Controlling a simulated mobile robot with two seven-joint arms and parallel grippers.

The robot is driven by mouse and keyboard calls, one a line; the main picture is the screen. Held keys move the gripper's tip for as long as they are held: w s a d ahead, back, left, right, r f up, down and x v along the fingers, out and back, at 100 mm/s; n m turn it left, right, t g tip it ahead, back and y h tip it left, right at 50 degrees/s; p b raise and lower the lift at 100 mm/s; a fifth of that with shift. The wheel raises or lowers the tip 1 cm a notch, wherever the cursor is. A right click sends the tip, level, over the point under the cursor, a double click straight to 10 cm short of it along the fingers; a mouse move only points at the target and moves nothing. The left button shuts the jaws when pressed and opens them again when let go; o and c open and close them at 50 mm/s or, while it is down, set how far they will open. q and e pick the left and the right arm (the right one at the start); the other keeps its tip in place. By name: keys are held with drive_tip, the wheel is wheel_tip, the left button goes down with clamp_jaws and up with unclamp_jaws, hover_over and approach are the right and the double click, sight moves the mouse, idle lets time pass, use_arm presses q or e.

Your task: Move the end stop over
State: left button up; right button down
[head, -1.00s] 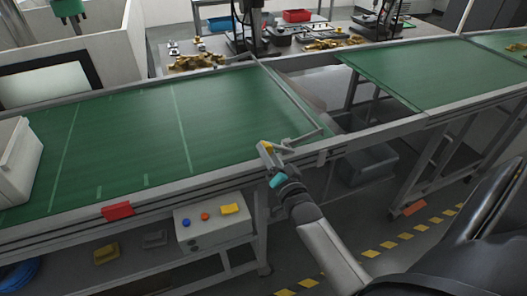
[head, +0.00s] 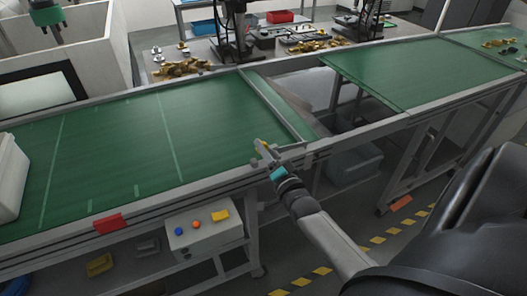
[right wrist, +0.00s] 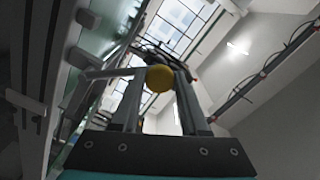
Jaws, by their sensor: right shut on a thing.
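The end stop (head: 275,106) is a thin grey bar lying across the green conveyor belt (head: 110,140), close to the belt's right end. A strip of green belt shows to the right of it. Its near end has an arm with a yellow knob (head: 264,143) at the belt's front rail. My right gripper (head: 266,149) reaches in from the lower right and is shut on this knob. In the right wrist view the round yellow knob (right wrist: 160,79) sits between the two fingers, with a grey rod running left from it. My left gripper is not in view.
A gap with a grey bin (head: 355,165) below separates this belt from another green belt (head: 420,70) on the right. A white container (head: 10,180) stands at the left.

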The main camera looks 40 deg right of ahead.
drive_tip(key=shift+c, duration=2.2)
unclamp_jaws()
drive_tip(key=shift+s, duration=0.1)
drive_tip(key=v, duration=1.5)
drive_tip(key=shift+b, duration=0.35)
drive_tip(key=shift+a+r, duration=0.1)
drive_tip(key=s+a+f+n+g+y+b, duration=0.1)
drive_tip(key=s+a+f+n+g+b, duration=0.2)
drive_tip(key=f, duration=0.9)
drive_tip(key=s+a+f+n+g+y+b, duration=0.1)
drive_tip(key=s+a+f+n+g+b, duration=0.15)
drive_tip(key=f, duration=1.05)
drive_tip(key=s+a+f+n+g+y+b, duration=0.2)
drive_tip(key=s+a+f+n+g+b, duration=0.15)
drive_tip(key=f, duration=0.85)
drive_tip(key=s+a+f+n+g+b, duration=0.2)
drive_tip(key=s+f+n+g+b, duration=0.1)
drive_tip(key=s+f, duration=0.6)
drive_tip(key=s+a+f+n+g+b, duration=0.2)
drive_tip(key=s+f+n+g+b, duration=0.1)
drive_tip(key=s+f, duration=0.6)
drive_tip(key=f+n+g, duration=0.1)
drive_tip(key=n, duration=0.1)
drive_tip(key=shift+a+f+n+g, duration=0.3)
drive_tip(key=shift+f+n, duration=0.05)
drive_tip(key=shift+n, duration=0.05)
